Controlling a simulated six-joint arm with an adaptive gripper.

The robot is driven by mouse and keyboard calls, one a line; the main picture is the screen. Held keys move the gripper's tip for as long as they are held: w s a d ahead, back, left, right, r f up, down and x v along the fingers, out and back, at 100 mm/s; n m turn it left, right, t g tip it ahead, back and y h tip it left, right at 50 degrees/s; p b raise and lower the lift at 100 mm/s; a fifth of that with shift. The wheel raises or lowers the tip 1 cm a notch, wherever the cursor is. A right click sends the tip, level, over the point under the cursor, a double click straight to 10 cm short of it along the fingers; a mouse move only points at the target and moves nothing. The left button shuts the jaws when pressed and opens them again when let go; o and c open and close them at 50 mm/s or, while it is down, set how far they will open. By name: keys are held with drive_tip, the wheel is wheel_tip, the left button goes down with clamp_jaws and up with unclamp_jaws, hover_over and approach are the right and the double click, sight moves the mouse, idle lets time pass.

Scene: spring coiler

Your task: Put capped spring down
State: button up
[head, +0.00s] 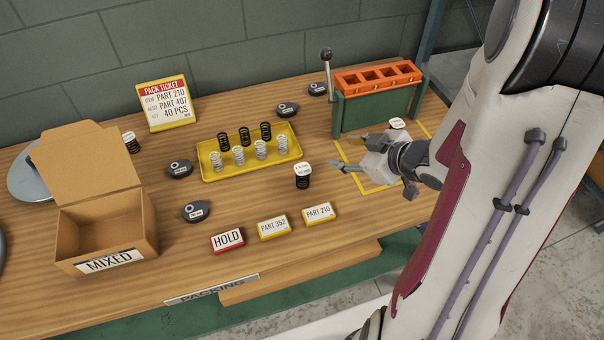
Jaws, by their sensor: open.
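A black spring with a white, printed cap (302,177) stands upright on the table, in front of the yellow tray's right end. My gripper (349,151) is open and empty to its right, fingers pointing left toward it. A clear gap shows between the fingertips and the capped spring. Another white-capped piece (397,123) shows just behind my gripper; its lower part is hidden. A third capped spring (131,143) stands behind the cardboard box's right side.
A yellow tray (212,176) holds several black and silver springs. An open box marked MIXED (100,235) stands at left. A green fixture with an orange slotted top (375,105) and lever stands behind my gripper. HOLD (227,241) and part-number blocks lie in front.

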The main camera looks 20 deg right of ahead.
sight(302, 173)
drive_tip(key=s+a+y, duration=0.1)
drive_tip(key=s+a+f+y, duration=0.1)
drive_tip(key=a+y, duration=0.1)
drive_tip(key=s+a+y, duration=0.1)
drive_tip(key=a+y, duration=0.1)
drive_tip(key=shift+s+a+f+n, duration=0.1)
drive_tip(key=shift+s+f+n, duration=0.2)
drive_tip(key=shift+s+f, duration=0.1)
drive_tip(key=shift+s+a+r+y, duration=0.15)
drive_tip(key=shift+s+a+y, duration=0.1)
drive_tip(key=shift+y, duration=0.15)
drive_tip(key=shift+x, duration=1.35)
drive_tip(key=shift+w, duration=0.1)
drive_tip(key=shift+x, duration=2.55)
clamp_jaws()
